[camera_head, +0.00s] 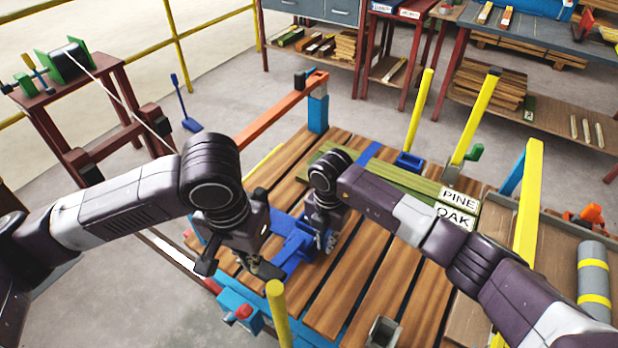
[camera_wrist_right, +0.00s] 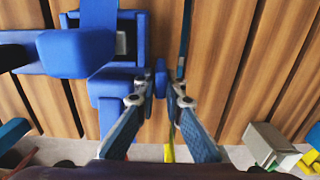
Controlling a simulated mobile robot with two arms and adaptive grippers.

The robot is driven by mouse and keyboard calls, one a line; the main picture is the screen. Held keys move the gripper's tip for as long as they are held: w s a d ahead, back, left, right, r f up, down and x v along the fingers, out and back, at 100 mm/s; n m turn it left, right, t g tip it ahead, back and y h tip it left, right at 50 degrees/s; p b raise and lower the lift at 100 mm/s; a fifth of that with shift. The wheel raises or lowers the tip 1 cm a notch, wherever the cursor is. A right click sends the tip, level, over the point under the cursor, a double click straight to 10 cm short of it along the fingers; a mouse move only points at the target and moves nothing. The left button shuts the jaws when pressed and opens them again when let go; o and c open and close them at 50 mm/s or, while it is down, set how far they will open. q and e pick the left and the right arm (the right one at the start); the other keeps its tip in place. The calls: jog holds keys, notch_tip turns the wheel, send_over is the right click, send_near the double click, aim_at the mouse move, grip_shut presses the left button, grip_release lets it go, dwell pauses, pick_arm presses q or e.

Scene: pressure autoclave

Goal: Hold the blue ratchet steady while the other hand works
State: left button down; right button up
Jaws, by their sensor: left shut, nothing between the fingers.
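The blue ratchet (camera_head: 292,245) sits at the near left edge of the slatted wooden table. In the right wrist view its blue body (camera_wrist_right: 120,88) fills the upper left. My left gripper (camera_head: 262,267) is shut and empty, low beside the near end of the ratchet. My right gripper (camera_head: 327,238) is at the ratchet's right side. In the right wrist view the fingers of my right gripper (camera_wrist_right: 162,92) stand apart, with a small blue part of the ratchet between them. A gap shows on its right side. My left wrist hides part of the ratchet.
Green boards (camera_head: 400,185) with PINE and OAK labels lie at the back of the table (camera_head: 365,290). Yellow posts (camera_head: 278,315) rise around its edges. A grey metal box (camera_head: 382,332) stands at the near edge. The slats right of the ratchet are bare.

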jog(key=o, duration=0.4)
jog(key=shift+o, duration=0.2)
jog(key=shift+r, duration=0.1)
